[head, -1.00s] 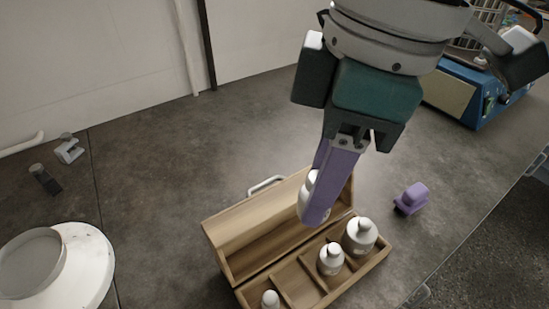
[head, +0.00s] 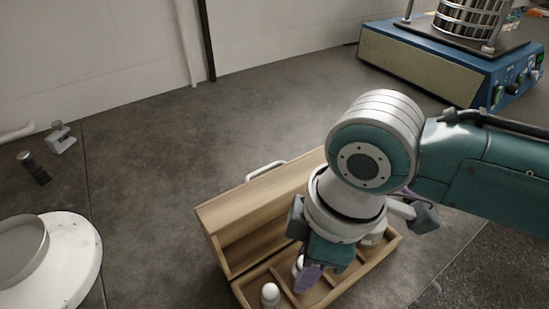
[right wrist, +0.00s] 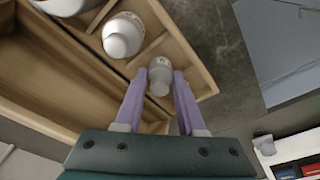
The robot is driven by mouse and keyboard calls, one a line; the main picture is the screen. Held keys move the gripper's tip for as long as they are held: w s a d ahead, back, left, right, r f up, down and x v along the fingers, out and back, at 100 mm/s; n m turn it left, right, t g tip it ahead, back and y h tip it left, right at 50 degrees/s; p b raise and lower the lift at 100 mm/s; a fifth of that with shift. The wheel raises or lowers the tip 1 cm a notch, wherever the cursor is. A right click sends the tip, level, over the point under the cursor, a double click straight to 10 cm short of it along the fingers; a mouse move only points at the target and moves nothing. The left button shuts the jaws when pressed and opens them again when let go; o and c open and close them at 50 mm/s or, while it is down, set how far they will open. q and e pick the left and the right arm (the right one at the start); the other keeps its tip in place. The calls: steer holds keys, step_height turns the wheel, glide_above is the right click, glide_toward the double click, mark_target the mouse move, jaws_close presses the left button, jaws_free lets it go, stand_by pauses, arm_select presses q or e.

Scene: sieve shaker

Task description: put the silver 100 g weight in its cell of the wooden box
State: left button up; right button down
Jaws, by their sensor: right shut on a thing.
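My right gripper (head: 307,282) points down over the front row of cells in the wooden box (head: 250,202). In the right wrist view its purple fingers (right wrist: 158,88) are shut on a small pale silver weight (right wrist: 160,72). The weight is over or in the cell row near a divider; I cannot tell whether it touches the cell floor. In the head view it is mostly hidden by the gripper. A small weight (head: 270,294) stands in the near left cell. A larger one (right wrist: 122,36) sits in a cell in the right wrist view. My left gripper is not in view.
A blue sieve shaker (head: 450,60) stands at the back right. A white round pan (head: 75,265) is at the left, with small metal and dark items (head: 62,138) behind it. The table behind the box is clear.

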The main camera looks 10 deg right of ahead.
steer(key=shift+f, duration=0.3)
steer(key=shift+f, duration=0.1)
steer(key=c, duration=0.5)
jaws_free()
step_height(320, 180, up, 12)
steer(key=d+p, duration=0.2)
steer(key=p, duration=0.2)
steer(key=s+a+m+t+y, duration=0.1)
steer(key=s+a+m+y, duration=0.1)
steer(key=s+a+m, duration=0.3)
steer(key=s+d+m+h, duration=0.1)
steer(key=s+d+m, duration=0.1)
steer(key=d, duration=0.2)
steer(key=s+d+m+t+h, duration=0.1)
steer(key=s+d+m, duration=0.1)
steer(key=d, duration=0.2)
steer(key=s+d+m+h, duration=0.1)
steer(key=s+d+m, duration=0.1)
steer(key=s+d, duration=0.1)
steer(key=shift+s+d+r+t, duration=0.1)
steer(key=shift+d+r+t, duration=0.1)
steer(key=shift+d+t, duration=0.35)
steer(key=shift+d, duration=0.15)
